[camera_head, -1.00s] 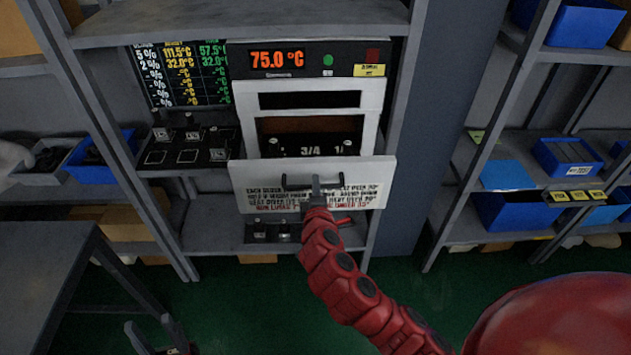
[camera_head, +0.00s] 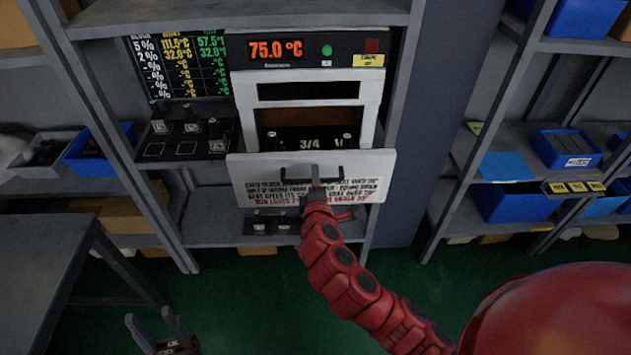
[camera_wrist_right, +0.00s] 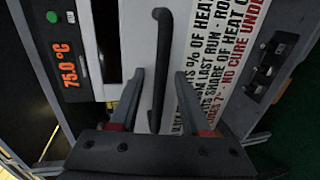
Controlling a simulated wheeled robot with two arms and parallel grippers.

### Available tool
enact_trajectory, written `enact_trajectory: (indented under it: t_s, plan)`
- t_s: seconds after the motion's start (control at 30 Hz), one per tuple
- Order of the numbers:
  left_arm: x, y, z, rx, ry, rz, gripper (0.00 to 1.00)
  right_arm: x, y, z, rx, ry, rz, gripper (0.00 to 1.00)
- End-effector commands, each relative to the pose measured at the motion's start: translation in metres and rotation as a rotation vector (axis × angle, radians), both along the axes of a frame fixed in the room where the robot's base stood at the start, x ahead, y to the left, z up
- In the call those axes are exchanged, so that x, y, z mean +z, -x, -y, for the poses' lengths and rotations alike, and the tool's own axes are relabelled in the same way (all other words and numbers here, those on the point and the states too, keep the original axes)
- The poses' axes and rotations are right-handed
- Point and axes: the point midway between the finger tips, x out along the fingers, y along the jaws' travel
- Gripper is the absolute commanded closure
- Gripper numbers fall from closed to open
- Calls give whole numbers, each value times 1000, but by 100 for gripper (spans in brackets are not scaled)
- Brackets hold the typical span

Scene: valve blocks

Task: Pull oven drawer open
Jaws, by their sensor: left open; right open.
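The oven (camera_head: 372,100) stands on a shelf, its display reading 75.0 °C. Its white drawer front (camera_head: 240,172) stands out from the oven body, so the drawer is partly open and dark contents marked 3/4 show behind it. A black bar handle (camera_head: 296,181) is on the drawer front. My right gripper (camera_head: 316,175) is at the handle. In the right wrist view the open fingers (camera_wrist_right: 157,95) lie on either side of the handle (camera_wrist_right: 160,55); contact cannot be told. My left gripper (camera_head: 155,325) is open and empty, low at the bottom left, away from the oven.
A black tray of small blocks (camera_head: 185,140) sits left of the oven, below a data board (camera_head: 180,68). A dark table (camera_head: 40,265) is at the left. Shelves with blue bins (camera_head: 567,150) stand at the right. Green floor lies clear before the oven.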

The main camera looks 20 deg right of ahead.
Motion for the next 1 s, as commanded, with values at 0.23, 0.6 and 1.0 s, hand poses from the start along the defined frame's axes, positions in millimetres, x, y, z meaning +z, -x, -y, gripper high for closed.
enact_trajectory:
  t_s: [0.23, 0.6, 1.0]
  plan:
    - [-6, 0, 0, 0, 0, 0, 50, 1, 15, -3, -1, 2, 0, 53]
    - [24, 0, 0, 0, 0, 1, 50, 25, 79, -24, 3, -1, -9, 53]
    - [80, 0, 0, 0, 0, 0, 50, 35, 149, -45, 5, 0, -6, 53]
